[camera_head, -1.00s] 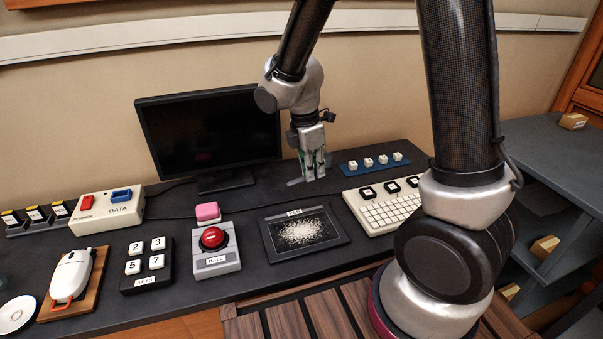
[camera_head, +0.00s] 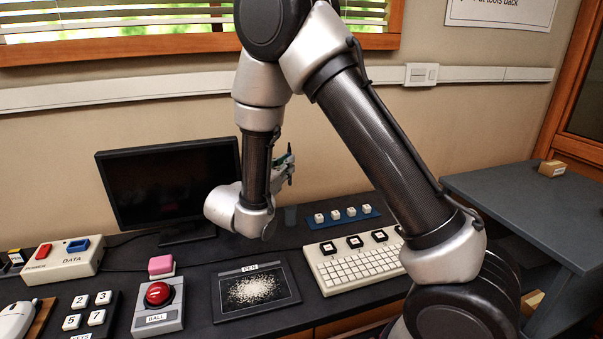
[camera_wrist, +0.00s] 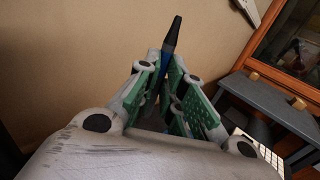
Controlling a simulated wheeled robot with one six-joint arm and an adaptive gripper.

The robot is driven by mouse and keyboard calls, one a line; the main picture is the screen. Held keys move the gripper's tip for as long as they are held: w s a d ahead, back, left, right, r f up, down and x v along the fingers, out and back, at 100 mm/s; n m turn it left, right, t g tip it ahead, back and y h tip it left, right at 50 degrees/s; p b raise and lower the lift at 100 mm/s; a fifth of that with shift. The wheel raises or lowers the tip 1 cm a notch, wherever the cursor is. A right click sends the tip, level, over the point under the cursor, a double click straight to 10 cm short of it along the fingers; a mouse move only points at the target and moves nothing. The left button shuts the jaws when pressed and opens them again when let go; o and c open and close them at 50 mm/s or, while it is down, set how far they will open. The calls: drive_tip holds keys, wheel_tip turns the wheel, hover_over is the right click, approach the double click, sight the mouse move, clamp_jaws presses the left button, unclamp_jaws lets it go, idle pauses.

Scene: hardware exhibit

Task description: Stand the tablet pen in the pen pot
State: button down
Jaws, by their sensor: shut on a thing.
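In the wrist view my gripper (camera_wrist: 170,92) is shut on the tablet pen (camera_wrist: 172,36). The pen's black end sticks out past the fingertips, and a blue part shows between the green pads.
The tablet (camera_head: 215,301) marked PEN lies at the front of the desk. A keyboard (camera_head: 350,272) and a blue strip with white keycaps (camera_head: 328,224) are to the right. The monitor (camera_head: 165,185) stands left. A red ball device (camera_head: 170,316) is front left.

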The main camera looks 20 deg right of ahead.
wheel_tip(320, 180, down, 11)
idle(1.0)
drive_tip(key=shift+f, duration=0.1)
drive_tip(key=c, duration=1.5)
unclamp_jaws()
drive_tip(key=shift+o, duration=0.2)
drive_tip(key=v, duration=1.2)
